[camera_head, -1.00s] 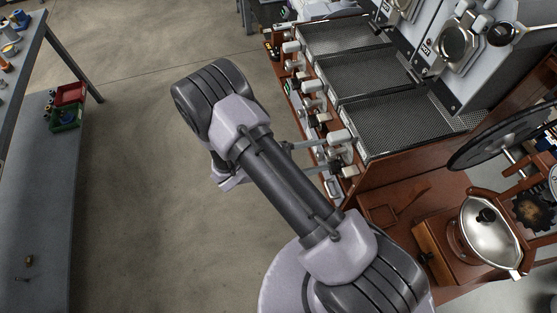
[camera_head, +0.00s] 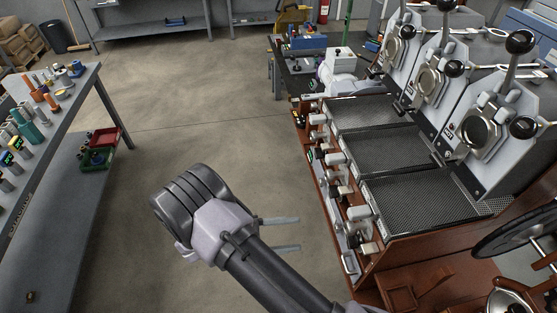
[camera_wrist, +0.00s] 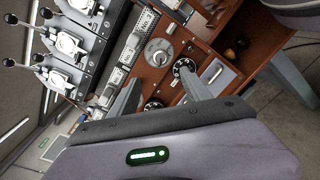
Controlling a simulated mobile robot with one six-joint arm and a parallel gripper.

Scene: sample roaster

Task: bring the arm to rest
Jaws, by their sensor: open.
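My arm reaches up from the bottom edge of the head view, bent at a dark-capped joint. My gripper (camera_head: 298,234) shows beyond the forearm as two thin grey fingers pointing right, towards the roaster's front panel. The fingers are apart with nothing between them. In the wrist view my gripper (camera_wrist: 160,77) is also open and empty, with the wooden panel and its knobs behind it. Part of my arm is below the head view's edge.
The sample roaster (camera_head: 405,145) with mesh trays and handles stands to the right. A workbench (camera_head: 62,125) with bottles is at the left, with a red bin (camera_head: 104,138) and a green bin (camera_head: 97,159) on its lower shelf. Open floor (camera_head: 200,110) lies between.

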